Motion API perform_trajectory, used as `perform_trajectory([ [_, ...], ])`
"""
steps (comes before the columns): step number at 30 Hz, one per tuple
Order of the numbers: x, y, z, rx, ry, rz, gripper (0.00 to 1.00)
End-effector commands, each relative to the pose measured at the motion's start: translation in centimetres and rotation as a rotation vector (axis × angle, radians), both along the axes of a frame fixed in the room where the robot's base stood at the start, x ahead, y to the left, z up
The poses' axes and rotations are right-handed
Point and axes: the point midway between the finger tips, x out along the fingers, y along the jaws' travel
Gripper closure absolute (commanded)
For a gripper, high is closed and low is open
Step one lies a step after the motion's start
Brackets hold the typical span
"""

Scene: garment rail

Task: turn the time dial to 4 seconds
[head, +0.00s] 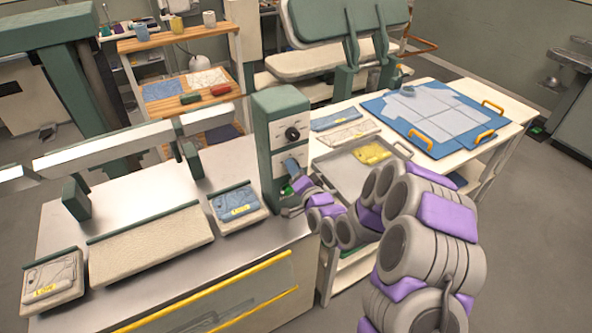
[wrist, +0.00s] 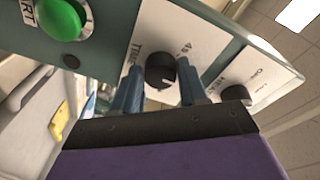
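The time dial (wrist: 160,72) is a round black knob on the white panel of the green control box (head: 277,105). In the wrist view it sits between the two blue fingers of my gripper (wrist: 159,80), one on each side. The fingers are apart, and I cannot tell whether either touches the knob. A "TIME" label shows beside it, partly hidden by the left finger. I cannot read the dial's setting. In the head view my gripper (head: 293,172) is at the box's lower front and hides the time dial there.
A second black knob, the heat dial (wrist: 236,94), is beside the right finger; it also shows higher on the box in the head view (head: 292,133). A green start button (wrist: 62,17) is at upper left. A grey tray (head: 340,172) holding yellow cloth is right of the box.

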Motion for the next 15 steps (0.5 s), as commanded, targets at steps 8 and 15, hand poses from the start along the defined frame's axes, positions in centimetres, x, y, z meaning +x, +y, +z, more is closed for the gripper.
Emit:
perform_trajectory([
  [8,0.02,-0.02,-0.06,0.000,0.001,-0.001,0.85],
  [15,0.03,-0.05,-0.13,-0.006,-0.001,-0.001,0.91],
])
